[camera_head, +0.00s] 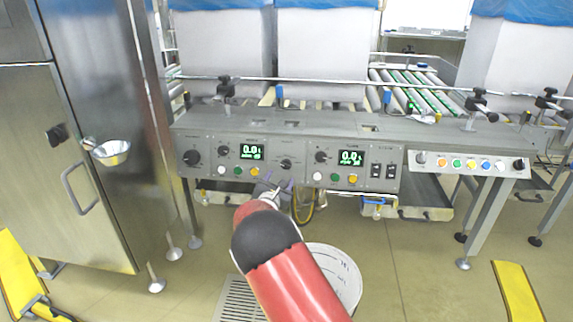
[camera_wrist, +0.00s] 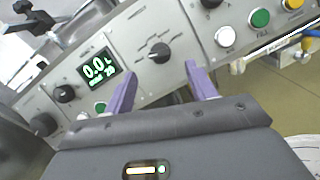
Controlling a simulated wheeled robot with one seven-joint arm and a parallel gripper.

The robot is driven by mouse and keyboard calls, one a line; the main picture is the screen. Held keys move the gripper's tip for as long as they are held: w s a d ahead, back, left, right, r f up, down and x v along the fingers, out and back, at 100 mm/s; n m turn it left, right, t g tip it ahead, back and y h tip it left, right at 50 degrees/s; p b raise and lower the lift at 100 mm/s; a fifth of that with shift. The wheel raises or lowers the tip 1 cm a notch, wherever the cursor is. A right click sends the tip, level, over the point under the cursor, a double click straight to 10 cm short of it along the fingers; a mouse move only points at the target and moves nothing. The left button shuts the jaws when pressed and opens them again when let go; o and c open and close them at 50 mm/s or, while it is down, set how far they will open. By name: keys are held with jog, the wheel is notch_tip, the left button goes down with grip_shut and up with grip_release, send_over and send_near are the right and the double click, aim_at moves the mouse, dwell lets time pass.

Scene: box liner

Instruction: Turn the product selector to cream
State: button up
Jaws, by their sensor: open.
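The grey control panel (camera_head: 300,178) carries several black rotary knobs; their labels are too small to read, so I cannot tell which one is the product selector. A pointer knob (camera_wrist: 160,53) with marks around it lies just beyond my fingertips in the wrist view. It seems to be the knob (camera_head: 286,164) between the two displays in the head view. My gripper (camera_wrist: 163,82) has its two purple fingers open and empty, one to each side below this knob, apart from it. In the head view my gripper (camera_head: 272,187) is just below the panel, partly hidden by my arm.
A left display (camera_head: 252,152) and a right display (camera_head: 350,157) read 0.0. White, green and yellow buttons (camera_head: 239,171) sit below them. Another knob (camera_head: 192,157) is at the panel's left end. A button box (camera_head: 468,164) is at right, a steel cabinet (camera_head: 95,130) at left.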

aim_at(285, 167)
jog(key=shift+w+d+p, duration=0.15)
jog(key=shift+w, duration=1.15)
jog(key=shift+w+d+p, duration=0.15)
jog(key=shift+w+d, duration=0.05)
jog(key=shift+w, duration=1.05)
jog(key=shift+w+d+p, duration=0.15)
jog(key=shift+w, duration=1.15)
jog(key=c, duration=1)
jog(key=shift+f, duration=0.1)
